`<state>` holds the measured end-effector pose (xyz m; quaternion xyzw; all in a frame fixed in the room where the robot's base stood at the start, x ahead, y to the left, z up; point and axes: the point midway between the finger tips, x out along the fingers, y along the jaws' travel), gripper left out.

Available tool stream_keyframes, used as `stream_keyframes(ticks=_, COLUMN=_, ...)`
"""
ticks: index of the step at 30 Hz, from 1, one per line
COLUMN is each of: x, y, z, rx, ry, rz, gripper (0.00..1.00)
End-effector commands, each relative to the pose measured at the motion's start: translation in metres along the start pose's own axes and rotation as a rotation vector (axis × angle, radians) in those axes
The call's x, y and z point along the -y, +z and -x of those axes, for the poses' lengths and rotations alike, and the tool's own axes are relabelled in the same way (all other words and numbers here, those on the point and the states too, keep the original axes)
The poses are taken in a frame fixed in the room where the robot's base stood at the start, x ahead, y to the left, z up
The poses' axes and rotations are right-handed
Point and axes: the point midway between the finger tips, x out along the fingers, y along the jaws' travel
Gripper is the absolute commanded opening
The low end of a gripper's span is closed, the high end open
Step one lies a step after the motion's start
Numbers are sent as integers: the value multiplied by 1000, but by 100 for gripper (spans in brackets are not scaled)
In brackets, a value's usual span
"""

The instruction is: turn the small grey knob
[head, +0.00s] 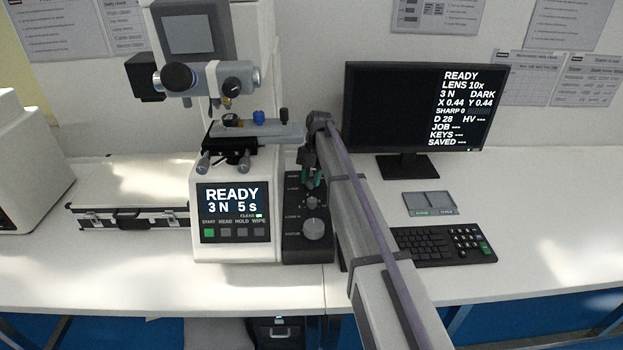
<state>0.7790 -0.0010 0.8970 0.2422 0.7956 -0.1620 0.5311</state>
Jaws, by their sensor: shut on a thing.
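A black control panel (293,248) stands upright on the bench, at the right side of the hardness tester (235,160). Just below the fingertips, another small round control (311,202) shows. A larger grey knob (313,229) sits lower on the panel. The tester's screen (233,200) reads READY, 3 N, 5 s. The monitor (425,108) reads READY, LENS 10x, 3 N, DARK, SHARP 0.
A keyboard (440,245) and a small grey tray-like block (429,203) lie right of my arm. The tester's stage (255,130) overhangs close left of my gripper. A black-edged case (130,205) lies at left. The bench's right side (570,220) is clear.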

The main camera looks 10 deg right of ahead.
Motion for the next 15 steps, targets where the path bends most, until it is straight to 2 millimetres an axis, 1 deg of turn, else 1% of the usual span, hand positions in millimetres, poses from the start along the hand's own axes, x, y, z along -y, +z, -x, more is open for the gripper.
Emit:
stream_keyframes(ticks=6, x=-1, y=0, z=0, rx=0, ry=-58, rz=139, gripper=4)
stream_keyframes(ticks=15, x=-1, y=0, z=0, rx=1, ry=-103, rz=248, gripper=4)
